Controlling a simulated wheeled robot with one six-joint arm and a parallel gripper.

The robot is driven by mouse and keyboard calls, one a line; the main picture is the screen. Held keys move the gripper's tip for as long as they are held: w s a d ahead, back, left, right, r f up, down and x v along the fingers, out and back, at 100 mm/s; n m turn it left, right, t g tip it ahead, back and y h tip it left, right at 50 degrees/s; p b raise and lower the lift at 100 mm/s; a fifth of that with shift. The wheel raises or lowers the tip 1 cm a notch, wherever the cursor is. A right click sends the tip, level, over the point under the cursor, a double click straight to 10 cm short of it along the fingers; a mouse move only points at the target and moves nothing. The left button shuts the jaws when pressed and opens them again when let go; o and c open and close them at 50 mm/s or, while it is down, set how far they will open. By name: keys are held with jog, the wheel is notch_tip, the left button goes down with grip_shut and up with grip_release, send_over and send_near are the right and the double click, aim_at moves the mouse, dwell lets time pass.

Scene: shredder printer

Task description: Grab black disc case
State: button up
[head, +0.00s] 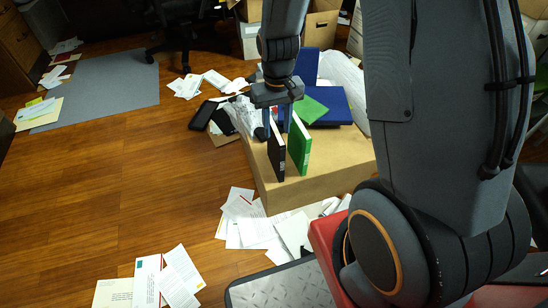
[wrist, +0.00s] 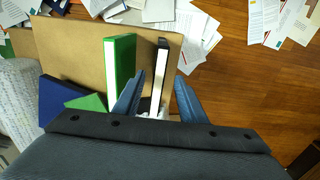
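The black disc case (head: 277,152) stands upright on a tan cardboard box, beside a green case (head: 299,145). In the wrist view the black case (wrist: 160,62) is seen edge-on, with the green case (wrist: 120,65) to its left and a gap between them. My gripper (head: 278,122) is over the near end of the box top, pointing down. In the wrist view its blue fingers are apart, one on each side of the black case, with the left finger between the two cases. Space shows beside the fingers; contact with the case is not visible.
The cardboard box (head: 330,172) also holds blue and green folders (head: 310,108) and crumpled white plastic (head: 343,78) behind the cases. Papers (head: 165,280) lie scattered on the wooden floor. Dark items (head: 203,115) lie left of the box. The floor at left is mostly clear.

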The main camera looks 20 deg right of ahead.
aim_at(275, 130)
jog(key=f, duration=0.1)
jog(key=w+f+b, duration=0.1)
jog(key=f, duration=0.1)
jog(key=w+f+b, duration=0.1)
jog(key=shift+f, duration=0.4)
jog(key=shift+s+d+f+b, duration=0.1)
jog(key=shift+f+b, duration=0.95)
jog(key=shift+f, duration=0.85)
jog(key=shift+s+f+b, duration=0.1)
jog(key=shift+f+b, duration=0.9)
jog(key=shift+f, duration=0.85)
jog(key=shift+r, duration=0.1)
grip_shut()
